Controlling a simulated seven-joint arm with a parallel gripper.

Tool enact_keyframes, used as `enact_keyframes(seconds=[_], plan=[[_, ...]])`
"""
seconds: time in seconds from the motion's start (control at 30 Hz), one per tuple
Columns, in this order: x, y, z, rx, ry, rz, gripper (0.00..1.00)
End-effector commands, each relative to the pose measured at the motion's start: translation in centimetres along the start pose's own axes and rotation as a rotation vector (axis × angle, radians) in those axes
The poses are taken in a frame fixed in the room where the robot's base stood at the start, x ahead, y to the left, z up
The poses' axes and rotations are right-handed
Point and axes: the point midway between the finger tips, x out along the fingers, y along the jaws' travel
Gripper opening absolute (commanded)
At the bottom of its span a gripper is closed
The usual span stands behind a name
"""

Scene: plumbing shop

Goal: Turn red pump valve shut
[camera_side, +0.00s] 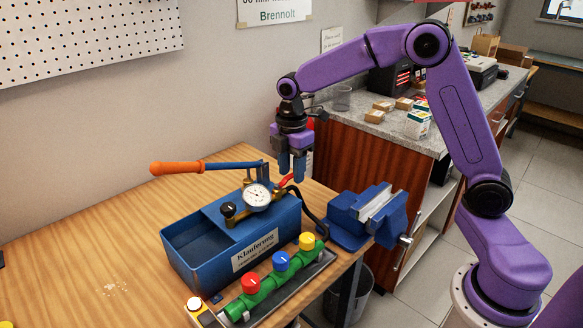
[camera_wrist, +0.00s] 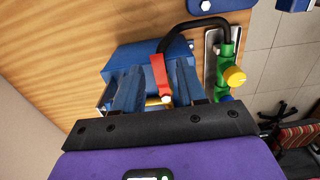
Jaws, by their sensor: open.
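The blue test pump (camera_side: 215,245) stands on the wooden bench, with a round white gauge (camera_side: 257,197) and a black knob (camera_side: 228,209). Its red valve lever (camera_side: 286,181) is small and partly behind my fingers in the side view. My gripper (camera_side: 291,177) points down over the pump's right end, with fingertips close to the lever. In the wrist view the red lever (camera_wrist: 159,76) appears between my two spread fingers (camera_wrist: 156,82), running lengthwise with them. The gripper is open; I cannot tell whether a finger touches the lever.
A green manifold (camera_side: 267,296) with red, blue and yellow knobs lies in front of the pump. A blue vise (camera_side: 365,215) stands at the right. The orange-gripped pump handle (camera_side: 178,168) sticks out left. A black hose (camera_wrist: 190,27) curves beside the lever.

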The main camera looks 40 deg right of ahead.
Motion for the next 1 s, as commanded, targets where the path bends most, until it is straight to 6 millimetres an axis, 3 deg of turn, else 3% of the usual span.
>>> enact_keyframes(seconds=[0.07, 0.2, 0.67, 1.0], plan=[[0.0, 0.0, 0.0, 0.000, 0.000, 0.000, 0.40], [0.0, 0.0, 0.0, 0.000, 0.000, 0.000, 0.00], [-0.1, -0.3, -0.1, 0.062, 0.001, 0.001, 0.00], [-0.2, -1.5, -0.3, 0.316, 0.001, 0.002, 0.00]])
